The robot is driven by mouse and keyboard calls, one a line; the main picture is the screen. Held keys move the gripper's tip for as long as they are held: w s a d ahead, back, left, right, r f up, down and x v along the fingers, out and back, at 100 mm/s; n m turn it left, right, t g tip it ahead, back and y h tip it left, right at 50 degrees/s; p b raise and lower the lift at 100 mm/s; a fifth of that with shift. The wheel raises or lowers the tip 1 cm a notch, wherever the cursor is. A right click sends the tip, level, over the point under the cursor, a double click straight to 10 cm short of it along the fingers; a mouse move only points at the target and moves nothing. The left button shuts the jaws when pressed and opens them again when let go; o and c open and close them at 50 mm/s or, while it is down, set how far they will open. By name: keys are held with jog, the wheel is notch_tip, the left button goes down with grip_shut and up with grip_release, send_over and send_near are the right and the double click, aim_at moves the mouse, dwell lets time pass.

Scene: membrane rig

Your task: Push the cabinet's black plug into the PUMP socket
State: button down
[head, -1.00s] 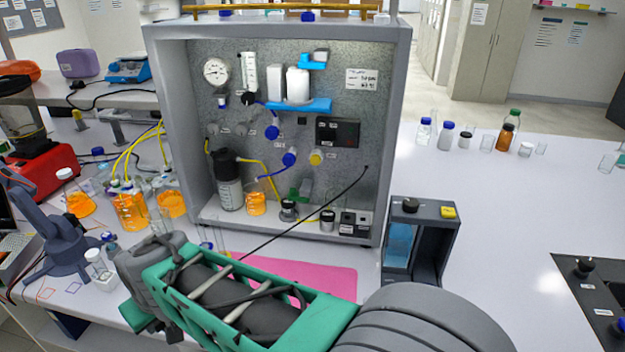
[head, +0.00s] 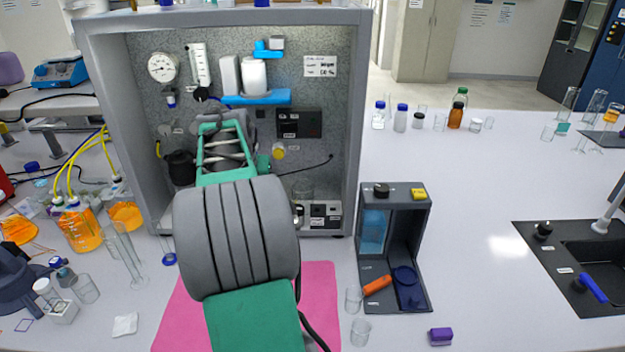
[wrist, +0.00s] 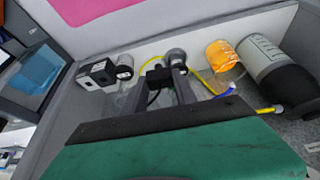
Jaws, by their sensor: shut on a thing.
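My gripper (wrist: 168,82) is inside the grey open cabinet (head: 349,130). In the wrist view its two grey fingers are shut on the small black plug (wrist: 155,74), above the cabinet floor. In the head view my own arm hides the fingertips and plug. A black cable (head: 306,169) runs from the cabinet's back panel leftward behind my arm. Black and white socket boxes (head: 318,211) stand at the cabinet floor's front right; they also show left of my gripper in the wrist view (wrist: 97,73). The plug is apart from them. I cannot read which is marked PUMP.
A clear glass vessel (head: 303,188) and a dark-capped jar (wrist: 124,71) stand near the boxes. A large black-capped bottle (wrist: 275,65) and an orange beaker (wrist: 220,54) are on the gripper's other side. A pink mat (head: 322,290) lies before the cabinet.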

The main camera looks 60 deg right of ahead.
jog(key=s+d+m+g, duration=0.2)
jog(key=s+d+m, duration=0.3)
jog(key=s+d, duration=0.75)
jog(key=shift+w+f+b, duration=0.15)
jog(key=shift+f+b, duration=1.5)
jog(key=shift+f, duration=0.5)
jog(key=shift+w+f+b, duration=0.15)
jog(key=shift+f+b, duration=1.5)
jog(key=shift+f, duration=0.45)
jog(key=shift+f, duration=0.1)
jog(key=c, duration=0.9)
grip_release()
jog(key=v, duration=0.8)
jog(key=shift+a+f, duration=0.1)
